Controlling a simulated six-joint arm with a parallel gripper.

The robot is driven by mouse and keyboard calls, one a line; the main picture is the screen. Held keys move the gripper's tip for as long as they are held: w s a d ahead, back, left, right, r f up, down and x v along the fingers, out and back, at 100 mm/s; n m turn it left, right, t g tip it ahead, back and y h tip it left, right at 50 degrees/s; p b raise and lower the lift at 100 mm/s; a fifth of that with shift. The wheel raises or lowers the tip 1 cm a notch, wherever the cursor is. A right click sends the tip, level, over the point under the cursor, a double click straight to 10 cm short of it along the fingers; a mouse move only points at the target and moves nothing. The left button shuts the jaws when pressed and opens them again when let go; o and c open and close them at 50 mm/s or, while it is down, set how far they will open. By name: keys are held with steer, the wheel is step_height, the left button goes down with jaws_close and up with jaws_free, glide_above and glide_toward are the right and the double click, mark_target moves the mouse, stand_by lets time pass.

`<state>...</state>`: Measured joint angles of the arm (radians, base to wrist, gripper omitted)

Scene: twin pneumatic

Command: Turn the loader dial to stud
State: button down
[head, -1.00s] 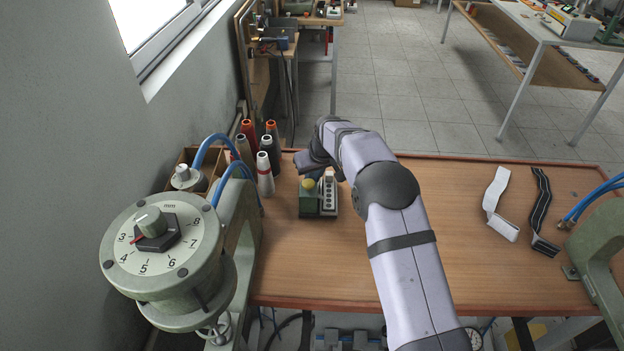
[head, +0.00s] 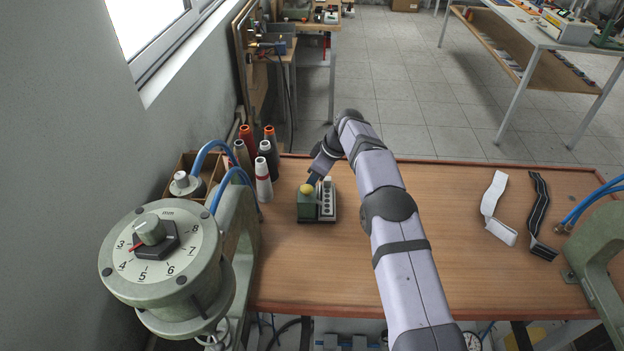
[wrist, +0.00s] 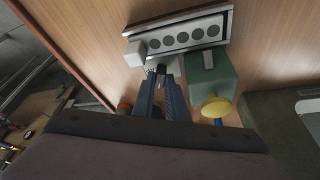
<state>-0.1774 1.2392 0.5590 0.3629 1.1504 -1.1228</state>
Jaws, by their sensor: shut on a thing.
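The loader is a small green box (head: 307,208) with a yellow knob (head: 306,189) on top and a grey strip of round holes (head: 327,203) beside it. In the wrist view the green box (wrist: 212,78), yellow knob (wrist: 215,105) and strip (wrist: 185,37) show larger, with a white block (wrist: 134,53) at the strip's end. My gripper (wrist: 160,78) points down at the loader's back edge, next to the white block. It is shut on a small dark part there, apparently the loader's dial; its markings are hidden. The gripper (head: 316,178) also shows in the head view.
A large round mm dial (head: 160,250) tops the green press at left. Thread cones (head: 263,178) stand left of the loader. A white strap (head: 495,205) and a black strap (head: 541,215) lie at right. The table (head: 420,200) is clear between.

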stand_by(0.4)
steer(key=c, duration=1.8)
jaws_free()
steer(key=shift+o, duration=0.2)
steer(key=p+v, duration=0.2)
steer(key=v, duration=0.6)
steer(key=shift+o, duration=0.4)
steer(key=shift+w, duration=0.1)
